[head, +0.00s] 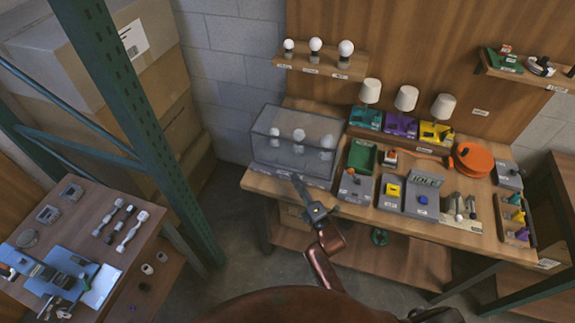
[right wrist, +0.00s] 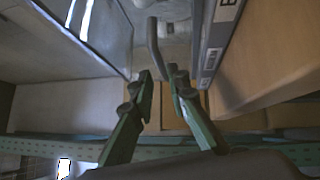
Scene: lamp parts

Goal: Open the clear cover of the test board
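The clear cover (head: 268,137) is a see-through box over the test board (head: 300,173) at the left end of the workbench. It looks closed, with several white bulbs inside. A grey handle bar (right wrist: 155,48) juts toward my right gripper (head: 313,208). In the right wrist view, the right gripper's fingertips (right wrist: 159,73) are apart, on either side of the bar's near end. I cannot tell whether they touch it. The cover's clear side (right wrist: 75,35) shows at left and the labelled board edge (right wrist: 215,45) at right. My left gripper is not in view.
The workbench (head: 385,225) holds trays, small lamps (head: 405,98) and an orange spool (head: 473,160) right of the cover. A bulb shelf (head: 320,68) hangs above. A green rack post (head: 140,120) and a side table (head: 90,215) stand at left.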

